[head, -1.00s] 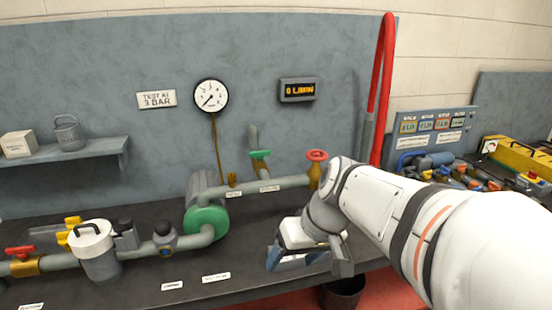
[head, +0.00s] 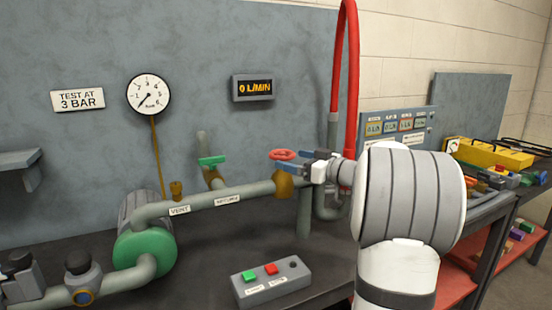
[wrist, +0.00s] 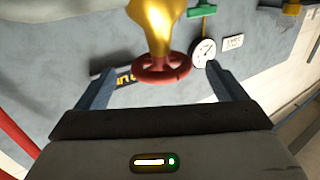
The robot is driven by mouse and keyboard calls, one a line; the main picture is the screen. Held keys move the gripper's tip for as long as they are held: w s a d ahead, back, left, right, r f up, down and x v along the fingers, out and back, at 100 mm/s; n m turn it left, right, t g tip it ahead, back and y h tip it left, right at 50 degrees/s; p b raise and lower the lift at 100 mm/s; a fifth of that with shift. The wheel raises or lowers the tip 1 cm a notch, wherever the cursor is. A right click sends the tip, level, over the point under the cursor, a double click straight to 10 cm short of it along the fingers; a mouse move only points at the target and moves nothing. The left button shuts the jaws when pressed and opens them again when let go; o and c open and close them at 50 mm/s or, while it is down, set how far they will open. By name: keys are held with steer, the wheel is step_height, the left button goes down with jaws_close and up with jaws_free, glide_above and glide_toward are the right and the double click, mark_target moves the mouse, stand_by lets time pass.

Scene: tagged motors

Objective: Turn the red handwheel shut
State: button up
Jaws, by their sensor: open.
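The red handwheel (head: 283,155) sits on top of a brass valve body (head: 283,184) at the right end of the grey pipe. My gripper (head: 308,161) is open, just right of the handwheel at about its height. In the wrist view, which is upside down, the handwheel (wrist: 160,77) shows between the two spread fingers, with the brass valve body (wrist: 158,25) at the top. Both fingers look clear of the rim there; how far they reach along it I cannot tell.
A control box (head: 271,286) with green and red buttons stands on the bench below the valve. A green-handled valve (head: 211,161) is left of the handwheel. A red hose (head: 349,70) rises behind my arm. The flow display (head: 253,88) reads 0 L/MIN.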

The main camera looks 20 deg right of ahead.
mark_target(278, 156)
steer(key=x, duration=0.6)
steer(key=shift+w+a+p, duration=0.15)
steer(key=shift+p, duration=0.15)
steer(key=shift+c, duration=0.2)
steer(key=shift+f, duration=0.1)
steer(key=c, duration=0.9)
